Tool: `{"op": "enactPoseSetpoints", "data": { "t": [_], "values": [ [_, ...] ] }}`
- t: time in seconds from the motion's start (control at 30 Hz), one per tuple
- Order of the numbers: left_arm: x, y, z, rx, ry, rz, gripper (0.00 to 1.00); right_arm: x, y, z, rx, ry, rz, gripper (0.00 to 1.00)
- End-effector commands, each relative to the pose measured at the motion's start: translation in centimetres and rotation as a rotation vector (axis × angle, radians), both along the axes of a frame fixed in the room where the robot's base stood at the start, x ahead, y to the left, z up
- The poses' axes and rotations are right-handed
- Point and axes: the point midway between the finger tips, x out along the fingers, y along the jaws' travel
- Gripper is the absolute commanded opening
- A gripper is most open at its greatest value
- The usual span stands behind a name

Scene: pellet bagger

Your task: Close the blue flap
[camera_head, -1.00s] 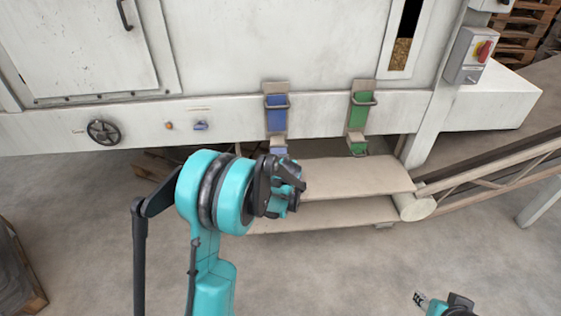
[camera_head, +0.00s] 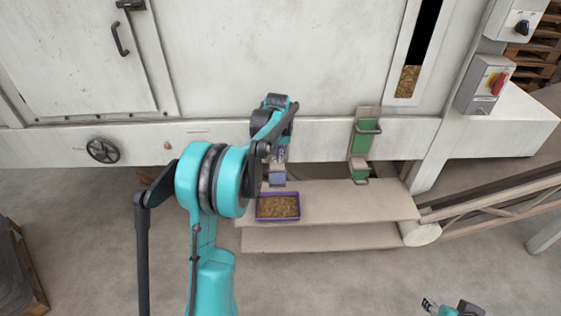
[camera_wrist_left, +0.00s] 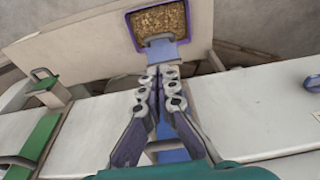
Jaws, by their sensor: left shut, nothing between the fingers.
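The blue flap's chute is mostly hidden behind my left arm in the head view; its pale blue lower lip (camera_head: 278,178) shows below the gripper. In the left wrist view a blue panel (camera_wrist_left: 172,153) shows behind the fingers, and the blue lip (camera_wrist_left: 160,50) lies just beyond the fingertips. My left gripper (camera_head: 280,154) is shut and empty in front of the chute; its fingertips (camera_wrist_left: 162,70) are together. I cannot tell whether they touch it. My right gripper (camera_head: 428,304) is at the bottom right, far from the chute.
A purple tray (camera_head: 278,220) of brown pellets sits on the beige shelf (camera_head: 350,200) below the blue lip. A green flap (camera_head: 361,142) with metal handles is to the right. Control boxes (camera_head: 484,85) and a conveyor (camera_head: 500,205) are further right. The floor in front is clear.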

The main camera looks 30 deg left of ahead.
Motion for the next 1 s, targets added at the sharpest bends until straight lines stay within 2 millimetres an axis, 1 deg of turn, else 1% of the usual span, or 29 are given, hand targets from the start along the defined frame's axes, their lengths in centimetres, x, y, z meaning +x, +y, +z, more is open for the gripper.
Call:
{"op": "enactPoseSetpoints", "data": {
  "t": [0.03,0.3,0.43,0.5,0.6,0.7,1.0],
  "values": [
    [0.2,0.1,-1.1,0.001,-0.001,0.0,0.0,0.0,0.0,-0.5,0.0,0.0,0.0,0.4],
    [1.2,0.7,-6.9,0.002,-0.002,0.0,0.0,0.0,0.0,-2.2,0.0,0.0,0.0,0.4],
    [1.6,1.0,-9.3,0.003,-0.003,0.0,0.0,0.0,0.0,-2.9,0.0,0.0,0.0,0.4],
    [1.4,0.8,-10.4,0.003,-0.003,0.0,0.0,0.0,0.0,-3.3,0.0,0.0,0.0,0.4],
    [1.2,0.7,-11.6,0.003,-0.003,0.0,0.0,0.0,0.0,-3.7,0.0,0.0,0.0,0.4],
    [1.0,0.6,-12.2,0.004,-0.002,0.0,0.0,0.0,0.0,-3.8,0.0,0.0,0.0,0.4],
    [1.0,0.6,-12.5,0.004,-0.002,0.0,0.0,0.0,0.0,-3.9,0.0,0.0,0.0,0.4]
  ]
}}
